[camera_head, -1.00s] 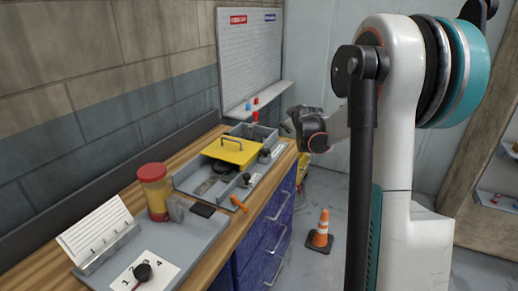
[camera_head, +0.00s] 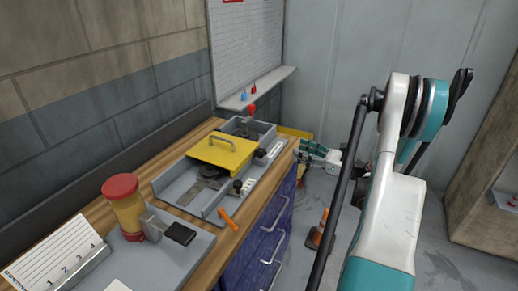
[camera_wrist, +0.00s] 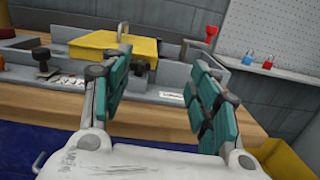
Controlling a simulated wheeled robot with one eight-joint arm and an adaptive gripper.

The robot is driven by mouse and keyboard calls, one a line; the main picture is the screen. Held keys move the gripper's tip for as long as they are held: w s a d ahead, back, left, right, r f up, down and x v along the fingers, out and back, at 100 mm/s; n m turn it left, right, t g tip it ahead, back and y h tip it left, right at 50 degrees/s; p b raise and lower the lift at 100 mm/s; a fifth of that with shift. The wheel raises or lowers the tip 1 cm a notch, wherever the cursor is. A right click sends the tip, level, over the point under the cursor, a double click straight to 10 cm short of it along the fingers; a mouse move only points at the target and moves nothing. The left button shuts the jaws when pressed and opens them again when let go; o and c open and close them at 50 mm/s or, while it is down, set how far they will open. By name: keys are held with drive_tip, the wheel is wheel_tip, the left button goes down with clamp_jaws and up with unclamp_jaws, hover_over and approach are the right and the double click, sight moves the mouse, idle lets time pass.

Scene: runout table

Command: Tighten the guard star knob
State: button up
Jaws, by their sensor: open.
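The yellow guard (camera_head: 222,150) with its grey handle sits on the grey runout tray (camera_head: 178,190). It also shows in the wrist view (camera_wrist: 100,45). A dark knob (camera_head: 237,186) stands at the tray's front edge, beside the guard. In the wrist view a dark knob (camera_wrist: 139,66) shows between my fingers, beyond the tips, and another (camera_wrist: 41,54) stands to the left. I cannot tell which is the guard star knob, nor how tight either is. My gripper (camera_wrist: 158,72) is open and empty, facing the table. In the head view it (camera_head: 320,151) is past the table's far right corner.
An orange-handled tool (camera_head: 228,219) lies at the bench's front edge. A red-lidded jar (camera_head: 125,208) stands at the left. A red-topped lever (camera_head: 251,112) rises behind the guard. An orange cone (camera_head: 315,236) stands on the floor. The whiteboard ledge (camera_head: 262,87) holds small padlocks.

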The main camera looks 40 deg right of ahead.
sight(261, 154)
drive_tip(key=shift+n+g+y, duration=0.5)
drive_tip(key=shift+n+g, duration=0.2)
drive_tip(key=shift+g, duration=0.1)
drive_tip(key=w+a+f+b, duration=0.1)
drive_tip(key=w+a, duration=0.1)
drive_tip(key=w, duration=0.1)
drive_tip(key=w+a+f+b, duration=0.1)
drive_tip(key=w+a, duration=0.2)
drive_tip(key=w, duration=0.1)
drive_tip(key=w+a+f+b, duration=0.1)
drive_tip(key=w+a, duration=0.1)
drive_tip(key=w, duration=0.2)
drive_tip(key=shift+a+f, duration=0.2)
drive_tip(key=shift+s, duration=0.1)
drive_tip(key=c, duration=1.1)
